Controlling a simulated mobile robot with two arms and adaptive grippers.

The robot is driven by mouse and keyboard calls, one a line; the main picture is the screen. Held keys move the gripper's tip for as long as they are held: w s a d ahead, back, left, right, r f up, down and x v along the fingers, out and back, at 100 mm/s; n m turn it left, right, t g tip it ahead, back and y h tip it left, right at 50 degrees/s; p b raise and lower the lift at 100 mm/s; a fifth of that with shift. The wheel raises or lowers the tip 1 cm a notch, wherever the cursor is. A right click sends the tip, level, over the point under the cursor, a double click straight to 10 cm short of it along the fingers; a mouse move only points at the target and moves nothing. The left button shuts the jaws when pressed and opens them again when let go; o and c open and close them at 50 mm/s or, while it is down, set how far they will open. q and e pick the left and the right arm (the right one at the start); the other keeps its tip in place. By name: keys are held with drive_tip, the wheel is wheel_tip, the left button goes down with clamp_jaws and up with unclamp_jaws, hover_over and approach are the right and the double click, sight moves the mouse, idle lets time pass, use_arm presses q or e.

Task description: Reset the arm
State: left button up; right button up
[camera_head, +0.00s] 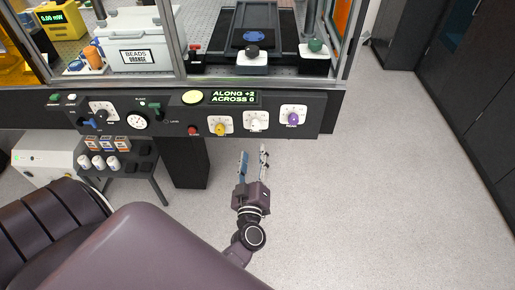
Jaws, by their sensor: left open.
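My left gripper (253,163) is in the lower middle of the head view, in front of and below the control panel (313,114). Its two fingers are apart with nothing between them. The arm comes in from the bottom left, and its large mauve link covers much of the lower left. My right gripper does not show. The panel carries a green display (233,97) reading "ALONG +2 ACROSS 0". Below the display are a yellow knob (219,128), a white knob (256,121) and a purple knob (293,117).
Above the panel, a framed enclosure holds a box marked "BEADS ORANGE" (140,45) and a dark stage (262,18). A small cart (125,160) with bottles stands at left, beside a dark pedestal (184,163). Dark cabinets (480,110) line the right. The floor (370,200) between is clear.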

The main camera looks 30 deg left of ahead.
use_arm(q)
drive_tip(key=s+d+f+m+h, duration=0.1)
drive_tip(key=d+f+m+h, duration=0.6)
drive_tip(key=f, duration=0.8)
drive_tip(key=s+d+f+m+g+h, duration=0.1)
drive_tip(key=s+d+f+m+g, duration=0.15)
drive_tip(key=s+f, duration=0.4)
drive_tip(key=s+d+f+m+g+h, duration=0.1)
drive_tip(key=s+d+f+g+h, duration=0.2)
drive_tip(key=f, duration=0.6)
drive_tip(key=s+a+f+m+g, duration=0.1)
drive_tip(key=s+f+g, duration=0.2)
drive_tip(key=s, duration=0.7)
drive_tip(key=s+a+f+m+g+y, duration=0.1)
drive_tip(key=s+a+f+m+g, duration=0.1)
drive_tip(key=s+f, duration=0.6)
drive_tip(key=s+a+f+m+g, duration=0.1)
drive_tip(key=s+f+g, duration=0.3)
drive_tip(key=s, duration=0.9)
drive_tip(key=shift+s+a+f+m+y, duration=0.35)
drive_tip(key=shift+f+m, duration=0.3)
drive_tip(key=shift+f, duration=0.3)
drive_tip(key=shift+d, duration=0.15)
drive_tip(key=shift+c, duration=0.4)
